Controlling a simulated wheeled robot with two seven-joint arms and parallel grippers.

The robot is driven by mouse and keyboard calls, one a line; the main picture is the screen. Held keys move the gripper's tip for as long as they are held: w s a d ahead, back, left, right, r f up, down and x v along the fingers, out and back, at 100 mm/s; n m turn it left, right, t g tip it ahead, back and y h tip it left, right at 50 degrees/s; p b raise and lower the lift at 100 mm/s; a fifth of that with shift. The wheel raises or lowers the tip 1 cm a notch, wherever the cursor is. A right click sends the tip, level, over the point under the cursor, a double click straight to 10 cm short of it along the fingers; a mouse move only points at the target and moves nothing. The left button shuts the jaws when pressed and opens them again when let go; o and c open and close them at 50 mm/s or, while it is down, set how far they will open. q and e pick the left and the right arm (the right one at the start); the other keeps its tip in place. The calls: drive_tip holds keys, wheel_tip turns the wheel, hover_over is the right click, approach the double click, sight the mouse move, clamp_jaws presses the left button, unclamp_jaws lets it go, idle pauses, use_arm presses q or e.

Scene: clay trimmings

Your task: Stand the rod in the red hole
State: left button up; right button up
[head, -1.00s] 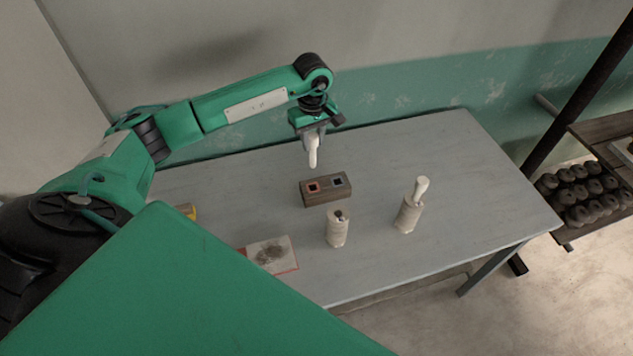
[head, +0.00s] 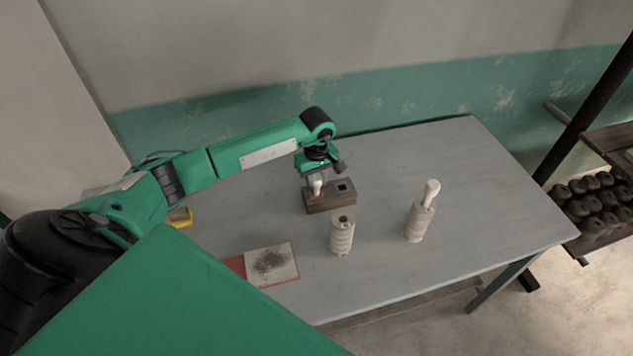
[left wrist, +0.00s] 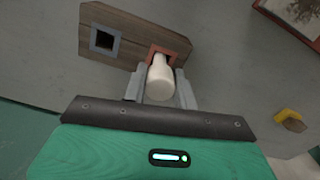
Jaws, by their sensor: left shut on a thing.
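A white rod (head: 317,186) is held in my left gripper (head: 315,181), which is shut on it over the red-rimmed hole at the left end of a brown wooden block (head: 332,206). In the left wrist view the rod (left wrist: 160,80) stands between the fingers, in line with the red hole (left wrist: 165,51), which partly shows behind it. The rod's lower end appears at or in the hole; how deep is hidden. The dark-rimmed hole (head: 342,187) at the block's other end is empty. My right gripper is not in view.
A ribbed pale cylinder (head: 342,236) with a hole on top stands in front of the block. A similar one (head: 418,222) to the right holds a white rod (head: 432,190). A red-edged card (head: 286,274) and a yellow thing (head: 180,217) lie left. The table's right side is clear.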

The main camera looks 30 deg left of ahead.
use_arm(q)
drive_tip(key=shift+r, duration=0.1)
drive_tip(key=shift+f+b, duration=0.25)
drive_tip(key=shift+b, duration=0.05)
drive_tip(key=o, duration=1.1)
drive_tip(key=shift+r, duration=0.1)
drive_tip(key=shift+r+p, duration=0.2)
drive_tip(key=shift+p, duration=0.15)
drive_tip(key=shift+r, duration=0.3)
wheel_tip(320, 180, up, 11)
drive_tip(key=b, duration=0.3)
drive_tip(key=shift+r, duration=0.2)
